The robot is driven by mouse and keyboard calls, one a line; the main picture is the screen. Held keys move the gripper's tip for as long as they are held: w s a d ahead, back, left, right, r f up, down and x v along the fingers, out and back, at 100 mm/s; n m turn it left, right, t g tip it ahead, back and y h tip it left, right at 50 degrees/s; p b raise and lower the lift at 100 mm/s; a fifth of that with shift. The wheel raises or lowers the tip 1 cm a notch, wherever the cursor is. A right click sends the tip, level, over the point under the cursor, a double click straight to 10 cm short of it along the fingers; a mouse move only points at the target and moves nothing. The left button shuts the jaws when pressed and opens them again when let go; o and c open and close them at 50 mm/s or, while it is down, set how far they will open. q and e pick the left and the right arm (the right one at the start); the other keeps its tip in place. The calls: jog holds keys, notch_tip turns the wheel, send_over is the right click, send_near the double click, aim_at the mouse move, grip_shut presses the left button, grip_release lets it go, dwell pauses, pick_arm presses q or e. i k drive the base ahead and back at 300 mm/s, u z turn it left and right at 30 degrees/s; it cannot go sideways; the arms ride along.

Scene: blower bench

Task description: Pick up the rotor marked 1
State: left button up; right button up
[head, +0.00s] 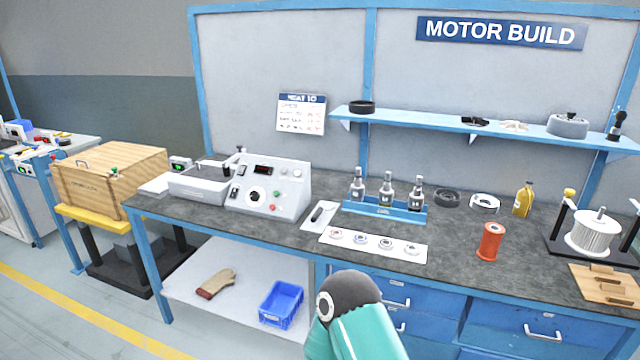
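Three rotors stand upright in a blue rack on the dark bench top: a left rotor (357,187), a middle rotor (386,190) and a right rotor (416,194). A teal and black link of my arm shows at the bottom centre, in front of the bench. Neither of my grippers is in view.
A white sheet (373,247) with several small rings lies before the rack. A grey control box (270,188) stands left. A red spool (491,241), a yellow bottle (523,199) and a wire reel (594,232) stand right. A blue shelf (480,133) hangs above.

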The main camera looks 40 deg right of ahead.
aim_at(357, 189)
jog(key=z, duration=0.25)
jog(key=i, duration=0.95)
jog(key=z, duration=0.85)
jog(key=i, duration=0.4)
jog(key=z, duration=0.3)
jog(key=k, duration=0.95)
jog(key=z, duration=0.15)
jog(key=i, duration=0.95)
jog(key=u, duration=0.05)
